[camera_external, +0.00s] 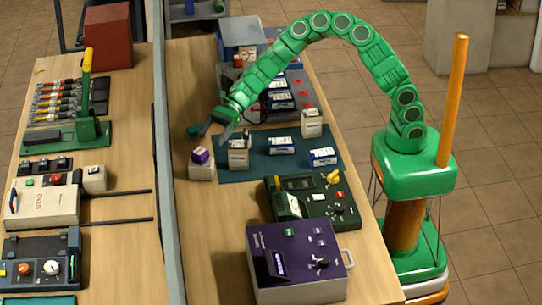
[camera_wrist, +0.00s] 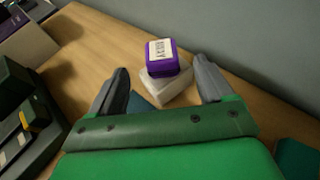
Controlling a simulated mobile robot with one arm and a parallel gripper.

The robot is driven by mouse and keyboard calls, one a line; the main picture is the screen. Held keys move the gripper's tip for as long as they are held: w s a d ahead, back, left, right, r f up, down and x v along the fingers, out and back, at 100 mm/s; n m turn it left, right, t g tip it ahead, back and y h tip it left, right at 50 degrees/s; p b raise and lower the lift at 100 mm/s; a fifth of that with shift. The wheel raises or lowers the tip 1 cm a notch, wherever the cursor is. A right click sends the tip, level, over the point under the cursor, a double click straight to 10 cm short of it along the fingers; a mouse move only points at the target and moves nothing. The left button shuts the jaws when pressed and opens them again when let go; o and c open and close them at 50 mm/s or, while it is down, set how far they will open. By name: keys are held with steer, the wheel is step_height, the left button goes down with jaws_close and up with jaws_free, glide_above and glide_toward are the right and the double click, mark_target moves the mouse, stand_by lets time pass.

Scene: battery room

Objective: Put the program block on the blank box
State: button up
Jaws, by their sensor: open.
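A small purple block (camera_external: 201,155) with a white label sits on a plain white box (camera_external: 201,172) at the left edge of the teal mat. In the wrist view, the purple block (camera_wrist: 161,58) rests on the white box (camera_wrist: 166,87), turned a little against it. I cannot read the label or tell for sure which is the program block or the blank box. My gripper (camera_external: 216,133) is open and empty, above and behind the white box. In the wrist view, the purple block shows between the two fingers of my gripper (camera_wrist: 161,72), beyond them.
A white box with dark pieces (camera_external: 238,158) and another white box (camera_external: 312,124) stand on the teal mat (camera_external: 262,169). Blue-white packs (camera_external: 281,146) lie there too. A dark green device (camera_external: 313,200) and purple device (camera_external: 297,262) stand nearer. A grey divider (camera_external: 166,165) runs along the left.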

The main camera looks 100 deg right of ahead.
steer(key=shift+v, duration=1.75)
